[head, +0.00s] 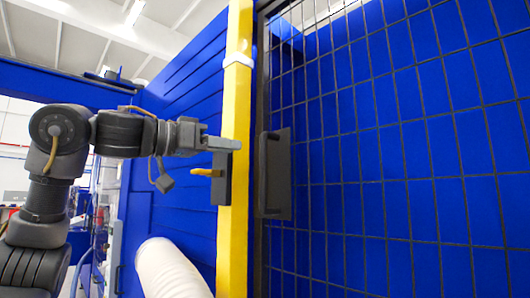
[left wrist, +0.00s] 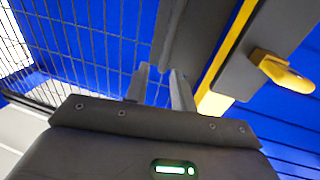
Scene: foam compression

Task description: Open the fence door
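The fence door (head: 385,160) is a dark wire mesh in a dark frame, filling the right of the head view. It looks closed against the yellow post (head: 236,100). A dark handle (head: 274,172) sits on its left edge; it also shows in the left wrist view (left wrist: 187,32). A dark latch plate with a yellow lever (head: 207,173) is on the post; the lever shows in the left wrist view (left wrist: 282,73). My left gripper (head: 238,144) is in front of the post, left of the handle. Its fingers (left wrist: 162,72) are apart with nothing visibly held. My right gripper is out of view.
A blue slatted panel (head: 185,110) stands left of the post, behind my left arm. A blue wall shows through the mesh. The gap between the post and the door frame is narrow.

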